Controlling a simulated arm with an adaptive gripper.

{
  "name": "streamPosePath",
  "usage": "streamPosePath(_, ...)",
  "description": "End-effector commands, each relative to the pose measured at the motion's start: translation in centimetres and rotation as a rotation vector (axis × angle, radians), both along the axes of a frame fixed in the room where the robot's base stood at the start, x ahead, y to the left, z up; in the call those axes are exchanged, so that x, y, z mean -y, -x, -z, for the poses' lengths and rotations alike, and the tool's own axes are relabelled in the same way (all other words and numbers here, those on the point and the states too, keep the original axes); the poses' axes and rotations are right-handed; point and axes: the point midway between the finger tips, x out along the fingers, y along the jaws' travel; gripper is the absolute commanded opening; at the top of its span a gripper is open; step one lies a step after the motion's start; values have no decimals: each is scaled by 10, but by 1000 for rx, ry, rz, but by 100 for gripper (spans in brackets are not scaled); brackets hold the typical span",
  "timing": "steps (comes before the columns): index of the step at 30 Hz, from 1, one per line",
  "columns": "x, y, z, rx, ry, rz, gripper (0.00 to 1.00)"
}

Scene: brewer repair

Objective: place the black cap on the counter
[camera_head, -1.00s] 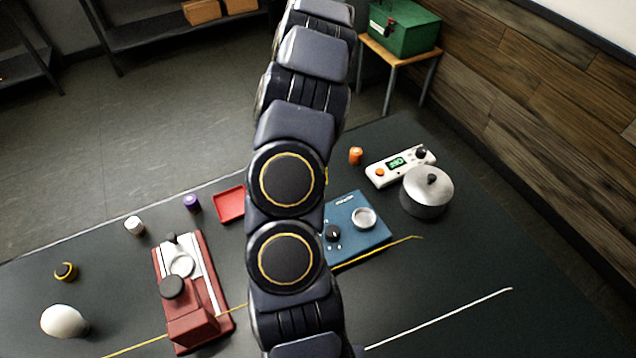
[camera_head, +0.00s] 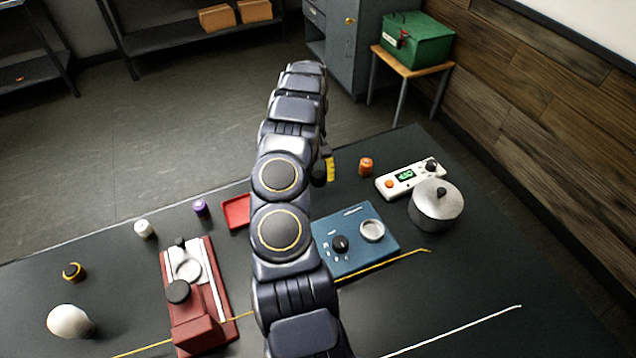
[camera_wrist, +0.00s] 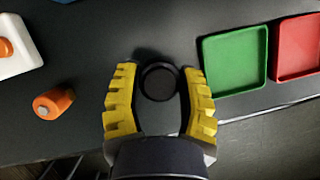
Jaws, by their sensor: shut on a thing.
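The black cap (camera_wrist: 158,82) is a dark round piece between the yellow fingertips in the wrist view. My gripper (camera_wrist: 159,88) is shut on it. The gripper (camera_head: 327,168) shows only in part in the head view, as a yellow finger beside my arm, over the far part of the dark counter (camera_head: 455,275). The counter also shows bare around the cap in the wrist view (camera_wrist: 130,28). Whether the cap touches the counter cannot be told.
A green tray (camera_wrist: 234,62) and a red tray (camera_wrist: 297,48) lie right of the gripper in the wrist view. An orange cylinder (camera_wrist: 54,103) lies left, near a white device (camera_wrist: 14,50). A blue device (camera_head: 355,245), a pot (camera_head: 436,207) and a red brewer (camera_head: 195,300) stand nearer.

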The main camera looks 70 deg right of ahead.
Motion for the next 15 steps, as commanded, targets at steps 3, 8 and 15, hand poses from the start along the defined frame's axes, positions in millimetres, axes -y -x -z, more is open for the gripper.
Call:
streamPosePath(3,5,-2,6,1,1,0,8)
streamPosePath(8,4,-1,31,-1,-5,-1,8)
streamPosePath(15,5,-2,37,1,-1,-1,8)
